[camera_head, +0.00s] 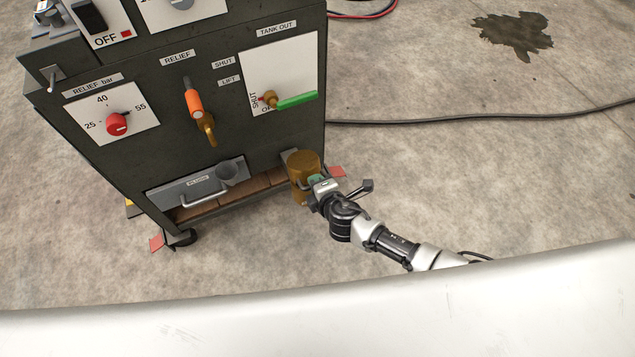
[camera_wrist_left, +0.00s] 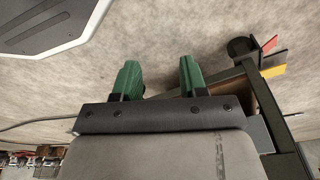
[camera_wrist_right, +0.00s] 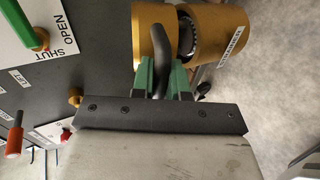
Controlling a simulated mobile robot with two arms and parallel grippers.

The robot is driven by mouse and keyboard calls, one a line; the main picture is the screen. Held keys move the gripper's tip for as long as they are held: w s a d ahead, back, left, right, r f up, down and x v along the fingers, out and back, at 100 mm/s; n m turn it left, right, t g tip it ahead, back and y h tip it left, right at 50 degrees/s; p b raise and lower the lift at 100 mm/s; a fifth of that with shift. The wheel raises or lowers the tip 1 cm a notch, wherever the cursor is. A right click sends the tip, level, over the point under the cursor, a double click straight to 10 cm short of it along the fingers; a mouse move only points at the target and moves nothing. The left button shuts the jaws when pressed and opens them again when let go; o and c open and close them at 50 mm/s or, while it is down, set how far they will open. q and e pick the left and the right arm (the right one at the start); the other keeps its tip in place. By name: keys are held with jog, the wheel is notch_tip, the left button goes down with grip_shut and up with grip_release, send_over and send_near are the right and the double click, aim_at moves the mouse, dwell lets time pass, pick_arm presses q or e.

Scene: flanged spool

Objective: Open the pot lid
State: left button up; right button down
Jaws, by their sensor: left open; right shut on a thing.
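The brass pot (camera_head: 304,164) sits low at the cabinet's front right corner. In the right wrist view two brass parts show: a plain part (camera_wrist_right: 151,35) and a labelled part (camera_wrist_right: 222,40), with a dark ridged ring between them. I cannot tell for sure which is the lid, or how far it is open. My right gripper (camera_head: 316,182) is at the pot; its green fingers (camera_wrist_right: 165,78) are shut on a dark curved handle (camera_wrist_right: 158,48). My left gripper (camera_wrist_left: 158,78) shows only in its wrist view, open and empty, beside the cabinet's lower edge.
The dark cabinet (camera_head: 235,135) carries a red knob (camera_head: 116,124), an orange-handled relief lever (camera_head: 194,103) and a green tank lever (camera_head: 295,100). A grey drawer (camera_head: 187,191) is left of the pot. A cable (camera_head: 480,118) and a stain (camera_head: 513,32) mark the otherwise open floor.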

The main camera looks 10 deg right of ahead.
pick_arm(q)
jog(key=s+a+f+p, duration=0.1)
jog(key=s+f+p, duration=0.1)
jog(key=s+f, duration=0.5)
jog(key=shift+s+g+p, duration=0.3)
jog(key=shift+s+p, duration=0.1)
pick_arm(e)
jog(key=shift+w+a+r, duration=0.2)
jog(key=shift+w+r, duration=0.45)
jog(key=shift+r, duration=0.3)
jog(key=shift+w+a+r, duration=0.2)
jog(key=shift+w+r, duration=0.45)
jog(key=shift+r, duration=0.25)
pick_arm(q)
jog(key=shift+a, duration=0.1)
pick_arm(e)
jog(key=c, duration=1.1)
grip_release()
jog(key=shift+c, duration=0.2)
pick_arm(q)
jog(key=shift+r, duration=0.15)
pick_arm(e)
jog(key=shift+s, duration=0.15)
